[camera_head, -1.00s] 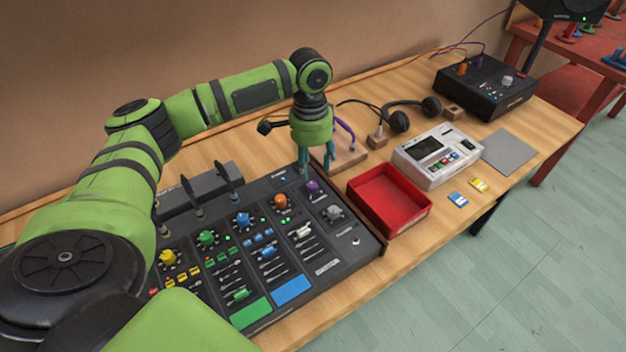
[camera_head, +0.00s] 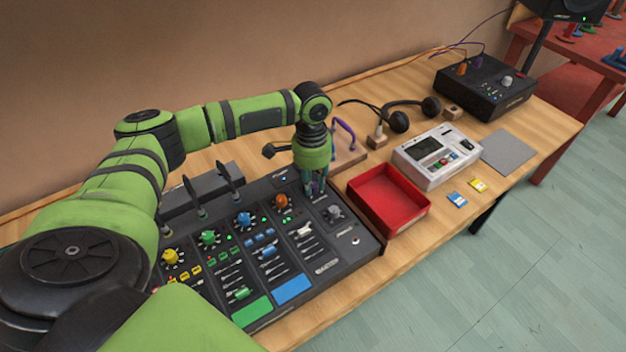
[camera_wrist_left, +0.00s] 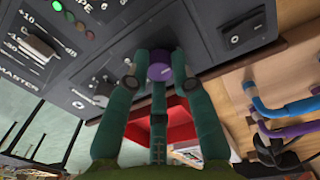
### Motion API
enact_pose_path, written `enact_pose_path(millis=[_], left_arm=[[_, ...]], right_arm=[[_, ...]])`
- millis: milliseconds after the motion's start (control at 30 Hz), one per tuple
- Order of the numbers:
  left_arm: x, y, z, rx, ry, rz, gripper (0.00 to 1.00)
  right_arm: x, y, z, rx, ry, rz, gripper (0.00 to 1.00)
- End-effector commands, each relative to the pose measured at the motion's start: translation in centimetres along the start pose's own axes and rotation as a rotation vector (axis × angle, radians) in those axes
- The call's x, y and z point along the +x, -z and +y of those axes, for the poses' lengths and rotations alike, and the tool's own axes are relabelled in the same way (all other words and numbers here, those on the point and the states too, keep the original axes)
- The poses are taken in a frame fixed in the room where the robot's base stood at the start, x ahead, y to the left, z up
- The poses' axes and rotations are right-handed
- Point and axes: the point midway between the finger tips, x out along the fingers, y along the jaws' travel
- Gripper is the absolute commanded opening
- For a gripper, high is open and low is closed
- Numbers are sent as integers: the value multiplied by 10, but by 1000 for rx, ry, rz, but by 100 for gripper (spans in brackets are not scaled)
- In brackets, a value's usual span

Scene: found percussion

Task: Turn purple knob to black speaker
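The purple knob (camera_wrist_left: 159,67) sits on the dark mixing console (camera_head: 345,246), near its far right corner. My left gripper (camera_head: 316,190) points down over it. In the left wrist view, the green fingers of my left gripper (camera_wrist_left: 160,72) flank the knob closely, with no clear gap at the tips. In the head view the fingers mostly hide the knob, so its pointing direction cannot be read. A black speaker (camera_head: 566,9) on a stand is cut off at the top right. My right gripper is not in view.
An orange knob (camera_head: 281,201) and a grey knob (camera_head: 334,212) sit close to the gripper. A red tray (camera_head: 389,199) stands right of the console. A wooden block with a purple handle (camera_head: 345,132) is behind. Black microphones (camera_head: 227,182) rise along the console's far side.

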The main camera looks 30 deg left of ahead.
Motion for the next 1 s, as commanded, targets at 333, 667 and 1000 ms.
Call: enact_pose_path(millis=[333,667,1000], left_arm=[[-2,0,1,49,-3,-4,0],[-3,0,2,279,-5,-15,0],[-2,0,2,601,-6,-27,0]], right_arm=[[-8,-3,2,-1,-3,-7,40],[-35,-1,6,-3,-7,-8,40],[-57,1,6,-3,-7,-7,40]])
